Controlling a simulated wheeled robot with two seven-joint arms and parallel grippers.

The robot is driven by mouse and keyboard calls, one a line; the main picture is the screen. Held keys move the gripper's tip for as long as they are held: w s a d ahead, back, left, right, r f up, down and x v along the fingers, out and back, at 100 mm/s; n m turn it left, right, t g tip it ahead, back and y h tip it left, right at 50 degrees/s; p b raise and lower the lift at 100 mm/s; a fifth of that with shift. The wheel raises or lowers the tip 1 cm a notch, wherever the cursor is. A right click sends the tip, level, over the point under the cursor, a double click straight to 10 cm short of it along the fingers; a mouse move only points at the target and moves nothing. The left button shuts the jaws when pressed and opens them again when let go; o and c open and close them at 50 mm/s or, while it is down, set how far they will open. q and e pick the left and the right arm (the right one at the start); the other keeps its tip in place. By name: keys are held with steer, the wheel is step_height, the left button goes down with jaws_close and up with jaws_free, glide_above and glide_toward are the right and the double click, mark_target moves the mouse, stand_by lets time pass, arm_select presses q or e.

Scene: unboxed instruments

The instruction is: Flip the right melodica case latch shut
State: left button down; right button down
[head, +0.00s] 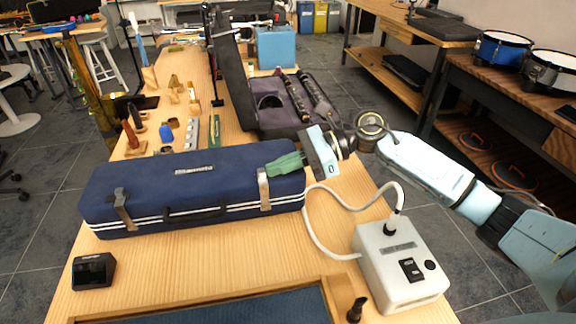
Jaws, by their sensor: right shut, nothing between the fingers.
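The melodica case (160,184) is a long, dark blue case with white stripes, lying closed on the wooden table. The right latch (264,190) is a metal strip on its front, near the right end. The left latch (122,208) is on the front near the left end. My right gripper (270,169) has green fingers and is shut and empty. Its fingertips are at the top of the right latch, by the lid's front edge. I cannot tell whether they touch it, or whether the latch is fully flat. My left gripper is out of view.
A white device (398,265) with a cable stands at the right front. A small black box (94,271) is at the left front. A tray with a wooden rim (325,290) lies at the front edge. An open dark case (290,125) and small instruments are behind.

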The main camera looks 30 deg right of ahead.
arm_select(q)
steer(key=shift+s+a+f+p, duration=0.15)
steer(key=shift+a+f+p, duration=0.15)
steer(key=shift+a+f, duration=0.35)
arm_select(e)
steer(key=v, duration=1.3)
steer(key=shift+d+r, duration=0.15)
steer(key=shift+d, duration=0.05)
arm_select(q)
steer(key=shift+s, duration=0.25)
